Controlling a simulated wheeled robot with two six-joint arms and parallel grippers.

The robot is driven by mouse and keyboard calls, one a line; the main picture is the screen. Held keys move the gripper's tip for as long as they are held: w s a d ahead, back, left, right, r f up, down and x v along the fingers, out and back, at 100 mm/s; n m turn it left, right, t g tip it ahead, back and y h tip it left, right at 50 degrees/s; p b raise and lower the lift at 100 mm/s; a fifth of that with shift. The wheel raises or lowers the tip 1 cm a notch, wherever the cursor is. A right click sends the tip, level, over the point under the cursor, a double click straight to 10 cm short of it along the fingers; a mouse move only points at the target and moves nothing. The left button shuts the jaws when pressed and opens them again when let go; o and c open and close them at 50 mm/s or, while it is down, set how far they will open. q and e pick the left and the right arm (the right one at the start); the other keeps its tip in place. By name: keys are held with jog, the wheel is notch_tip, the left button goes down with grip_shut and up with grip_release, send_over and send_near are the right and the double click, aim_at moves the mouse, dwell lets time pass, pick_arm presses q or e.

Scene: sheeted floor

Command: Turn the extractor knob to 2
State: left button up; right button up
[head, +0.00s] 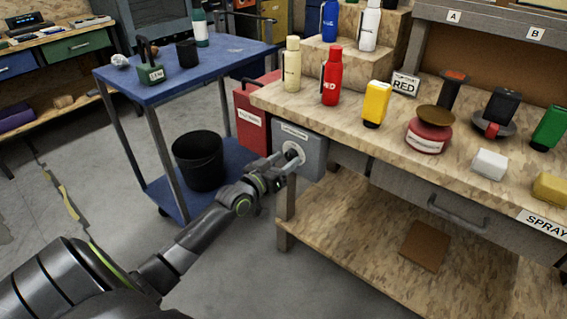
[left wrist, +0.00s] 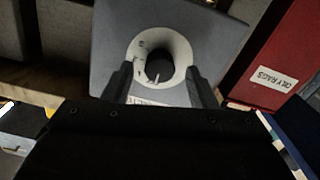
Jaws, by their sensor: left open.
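The extractor control is a grey box (head: 313,147) mounted at the left end of the wooden workbench. It also shows in the left wrist view (left wrist: 215,40), with a white ring dial (left wrist: 179,45) around a dark round knob (left wrist: 160,66). A short pale mark shows on the knob, but the dial's numbers are too small to read. My left gripper (head: 291,163) is in front of the box. In the left wrist view its two fingers (left wrist: 160,84) are apart, one on each side of the dial. I cannot tell whether they touch the knob. My right gripper is out of view.
A red box (head: 252,122), labelled oily rags in the left wrist view (left wrist: 278,60), stands beside the grey box. A blue cart (head: 235,52) with a black bin (head: 198,160) is to the left. Bottles, including a red one (head: 332,77), stand on the workbench (head: 300,104).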

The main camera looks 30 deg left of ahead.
pick_arm(q)
jog(key=shift+w, duration=0.1)
jog(key=shift+c, duration=0.4)
jog(key=c, duration=0.9)
